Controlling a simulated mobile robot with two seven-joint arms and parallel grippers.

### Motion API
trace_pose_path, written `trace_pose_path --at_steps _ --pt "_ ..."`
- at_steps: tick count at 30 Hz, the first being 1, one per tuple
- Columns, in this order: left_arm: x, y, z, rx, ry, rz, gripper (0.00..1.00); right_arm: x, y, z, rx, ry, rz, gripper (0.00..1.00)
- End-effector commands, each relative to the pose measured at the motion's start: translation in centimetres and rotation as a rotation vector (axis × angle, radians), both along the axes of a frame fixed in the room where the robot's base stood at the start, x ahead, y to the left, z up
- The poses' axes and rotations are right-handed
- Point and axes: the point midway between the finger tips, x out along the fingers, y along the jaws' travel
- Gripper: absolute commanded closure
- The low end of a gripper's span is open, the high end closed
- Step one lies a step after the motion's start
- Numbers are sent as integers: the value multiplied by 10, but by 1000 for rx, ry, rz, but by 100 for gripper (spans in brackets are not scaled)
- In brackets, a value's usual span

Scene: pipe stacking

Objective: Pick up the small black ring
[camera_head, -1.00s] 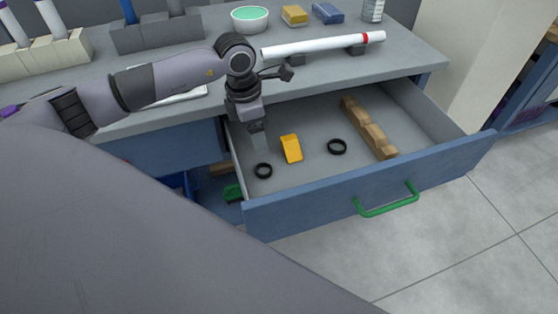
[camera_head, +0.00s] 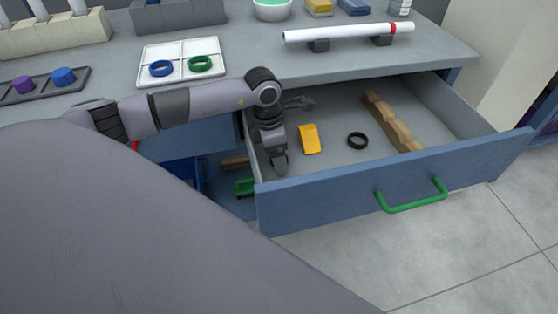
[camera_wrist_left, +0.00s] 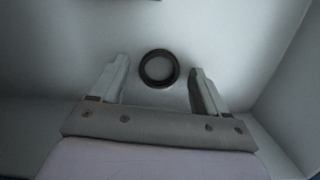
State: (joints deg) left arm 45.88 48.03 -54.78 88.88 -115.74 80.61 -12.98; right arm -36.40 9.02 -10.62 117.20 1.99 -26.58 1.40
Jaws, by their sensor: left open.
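The small black ring (camera_wrist_left: 160,86) lies flat on the drawer floor in the left wrist view, just beyond and between my spread fingertips. The fingers do not touch it. In the head view this ring is hidden by my left gripper (camera_head: 281,168), which points down into the left front part of the open drawer. My left gripper, also in its wrist view (camera_wrist_left: 159,78), is open and empty. A second black ring (camera_head: 357,147) lies further right in the drawer. My right gripper is not in view.
The drawer (camera_head: 400,178) has a blue front and a green handle. A yellow block (camera_head: 310,139) and a notched wooden piece (camera_head: 391,122) lie in it. The drawer's side wall is close to my left gripper. A white pipe (camera_head: 345,34) rests on the desktop above.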

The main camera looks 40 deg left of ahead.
Motion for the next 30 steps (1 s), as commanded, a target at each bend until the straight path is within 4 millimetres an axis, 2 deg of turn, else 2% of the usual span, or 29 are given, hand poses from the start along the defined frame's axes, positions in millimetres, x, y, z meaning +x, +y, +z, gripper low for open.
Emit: trace_pose_path --at_steps 6,8,9,11,12,23,26,30 --pt "0 0 -1 1 -1 0 25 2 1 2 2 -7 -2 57" --pt "0 0 -1 1 -1 0 45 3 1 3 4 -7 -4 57" --pt "0 0 -1 1 -1 0 58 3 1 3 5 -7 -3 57" --pt "0 0 -1 1 -1 0 77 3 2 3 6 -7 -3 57" --pt "0 0 -1 1 -1 0 84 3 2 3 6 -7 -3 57" --pt "1 0 3 1 -2 1 84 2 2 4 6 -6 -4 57" --pt "1 0 11 1 -4 0 84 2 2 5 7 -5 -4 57" --pt "1 1 33 1 -6 2 84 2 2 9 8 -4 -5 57"
